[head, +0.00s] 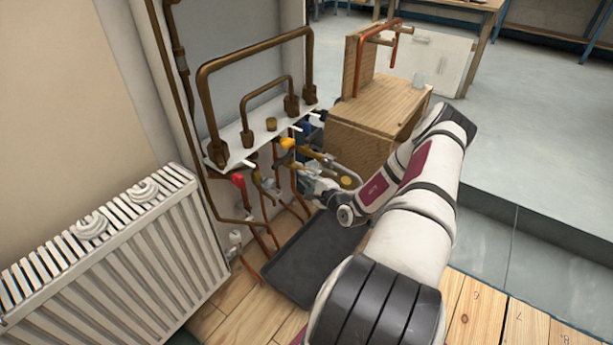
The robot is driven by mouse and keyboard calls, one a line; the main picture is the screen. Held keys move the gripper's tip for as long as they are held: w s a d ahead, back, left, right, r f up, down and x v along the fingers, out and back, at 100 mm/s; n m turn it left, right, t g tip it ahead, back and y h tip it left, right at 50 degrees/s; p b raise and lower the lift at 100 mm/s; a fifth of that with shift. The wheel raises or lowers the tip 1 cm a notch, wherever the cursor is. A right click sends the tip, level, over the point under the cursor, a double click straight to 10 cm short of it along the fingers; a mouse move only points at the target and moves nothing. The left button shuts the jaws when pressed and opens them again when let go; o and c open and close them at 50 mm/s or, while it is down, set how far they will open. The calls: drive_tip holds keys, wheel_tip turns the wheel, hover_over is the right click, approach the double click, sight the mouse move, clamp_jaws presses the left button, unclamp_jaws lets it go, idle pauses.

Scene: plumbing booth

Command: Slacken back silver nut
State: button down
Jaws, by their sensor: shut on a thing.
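My gripper (308,182) is at the pipework under the white shelf, reaching in from the right. It is shut on a small fitting there, at the lower ends of the pipes. The jaws and the fitting are small and partly hidden by my wrist, so I cannot make out a silver nut or tell how it sits.
A white shelf (238,148) carries thick brown pipes (257,64) above. A wooden box (375,115) stands close behind my arm. A dark tray (305,262) lies on the floor below. A white radiator (110,255) fills the left front.

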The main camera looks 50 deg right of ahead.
drive_tip(key=shift+a+f+n+t, duration=0.3)
drive_tip(key=shift+f+n+t, duration=0.2)
drive_tip(key=shift+f+n, duration=0.45)
drive_tip(key=shift+d+f+n+t+b, duration=0.15)
drive_tip(key=shift+f+n+t+b, duration=0.45)
drive_tip(key=shift+n, duration=1)
drive_tip(key=shift+d+f+n+t+b, duration=0.2)
drive_tip(key=shift+f+n+t+b, duration=0.5)
drive_tip(key=shift+n, duration=0.95)
drive_tip(key=shift+d+f+n+t+b, duration=0.15)
drive_tip(key=shift+f+n+t+b, duration=0.45)
drive_tip(key=shift+n, duration=1)
drive_tip(key=shift+f, duration=0.1)
drive_tip(key=c, duration=1.6)
unclamp_jaws()
drive_tip(key=shift+d, duration=0.1)
drive_tip(key=shift+c, duration=0.2)
drive_tip(key=v, duration=1.2)
